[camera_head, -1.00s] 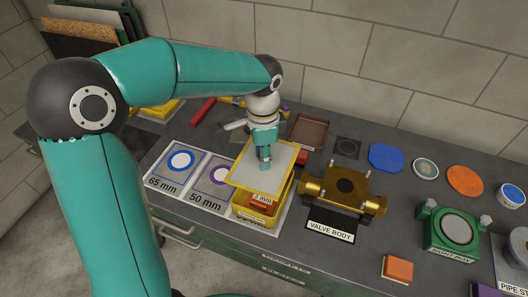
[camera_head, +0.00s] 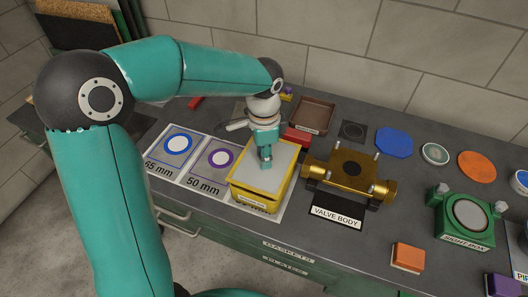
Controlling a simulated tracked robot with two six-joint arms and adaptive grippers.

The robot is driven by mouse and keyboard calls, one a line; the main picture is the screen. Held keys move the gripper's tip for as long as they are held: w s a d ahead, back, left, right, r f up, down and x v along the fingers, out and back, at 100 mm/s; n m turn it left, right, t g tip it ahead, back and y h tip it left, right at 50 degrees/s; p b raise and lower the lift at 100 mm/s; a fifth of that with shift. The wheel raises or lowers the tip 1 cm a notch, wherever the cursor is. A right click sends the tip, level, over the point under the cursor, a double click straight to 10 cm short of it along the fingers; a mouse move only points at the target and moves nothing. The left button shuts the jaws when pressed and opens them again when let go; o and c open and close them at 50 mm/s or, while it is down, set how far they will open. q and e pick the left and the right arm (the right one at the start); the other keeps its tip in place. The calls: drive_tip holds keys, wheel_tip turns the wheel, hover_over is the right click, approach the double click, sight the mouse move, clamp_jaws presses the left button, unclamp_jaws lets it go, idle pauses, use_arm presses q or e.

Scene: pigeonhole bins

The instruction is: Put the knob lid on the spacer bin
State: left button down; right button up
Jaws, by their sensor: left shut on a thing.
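The knob lid (camera_head: 279,156) is a flat grey plate with a yellow edge. It lies level over the top of the yellow spacer bin (camera_head: 257,192), and its edges appear to meet the rim. My left gripper (camera_head: 266,162) points down at the middle of the lid and is shut on its knob, which the fingers hide. The bin's inside is covered by the lid. The bin stands on a white card on the grey bench, and its front label is partly cut off from view. My right gripper is not in view.
Left of the bin lie cards marked 50 mm (camera_head: 206,185) and 65 mm (camera_head: 165,167). Right of it stands a brass valve body (camera_head: 350,176) with upright studs. A red block (camera_head: 296,138) and a brown tray (camera_head: 312,115) are close behind.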

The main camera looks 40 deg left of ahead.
use_arm(q)
drive_tip(key=shift+f+b, duration=0.85)
drive_tip(key=shift+f, duration=0.35)
idle(0.7)
drive_tip(key=c, duration=1.2)
unclamp_jaws()
drive_tip(key=o, duration=0.6)
drive_tip(key=shift+r, duration=0.15)
wheel_tip(320, 180, up, 8)
drive_tip(key=p, duration=0.6)
drive_tip(key=shift+p, duration=0.4)
